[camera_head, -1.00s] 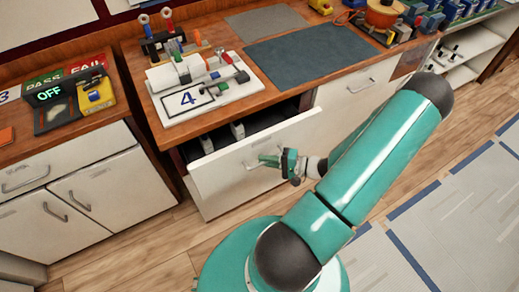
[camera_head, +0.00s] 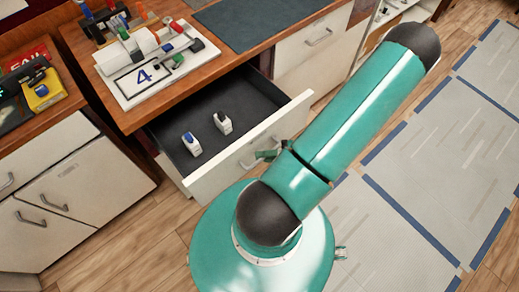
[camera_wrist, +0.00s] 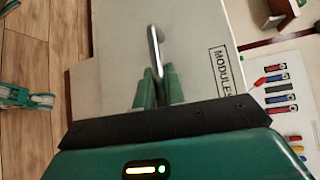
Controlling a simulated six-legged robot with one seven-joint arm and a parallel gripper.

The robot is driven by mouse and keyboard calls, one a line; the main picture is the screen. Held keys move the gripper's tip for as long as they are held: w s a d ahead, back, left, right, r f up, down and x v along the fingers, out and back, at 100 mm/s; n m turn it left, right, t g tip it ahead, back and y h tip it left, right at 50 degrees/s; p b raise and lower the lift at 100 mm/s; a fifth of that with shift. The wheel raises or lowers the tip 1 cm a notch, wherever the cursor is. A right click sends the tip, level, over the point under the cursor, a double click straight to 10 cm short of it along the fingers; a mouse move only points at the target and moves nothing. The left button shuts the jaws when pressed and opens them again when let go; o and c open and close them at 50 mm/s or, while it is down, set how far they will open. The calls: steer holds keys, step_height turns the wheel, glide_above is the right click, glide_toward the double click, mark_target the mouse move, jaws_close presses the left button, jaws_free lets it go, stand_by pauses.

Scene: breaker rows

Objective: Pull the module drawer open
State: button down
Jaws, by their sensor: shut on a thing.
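The module drawer (camera_head: 218,108) stands pulled well out below the left part of the wooden counter, in the head view. Its dark inside holds two small white modules: one with a blue top (camera_head: 191,144) and a grey-white one (camera_head: 223,122). My gripper (camera_head: 268,153) is at the drawer's front, mostly hidden by my arm in the head view. In the wrist view my gripper's green fingers (camera_wrist: 153,88) are shut on the metal drawer handle (camera_wrist: 155,48). The white drawer front beside it carries a "MODULES" label (camera_wrist: 226,72).
White cabinets (camera_head: 72,195) stand at left. Floor panels (camera_head: 430,150) lie at right. My green base is close to the drawer front.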

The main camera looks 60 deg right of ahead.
steer(key=shift+s, duration=0.2)
steer(key=c, duration=1.5)
jaws_free()
steer(key=v, duration=1.3)
steer(key=shift+s+d+r, duration=0.15)
steer(key=shift+s+r, duration=0.05)
steer(key=shift+s, duration=0.1)
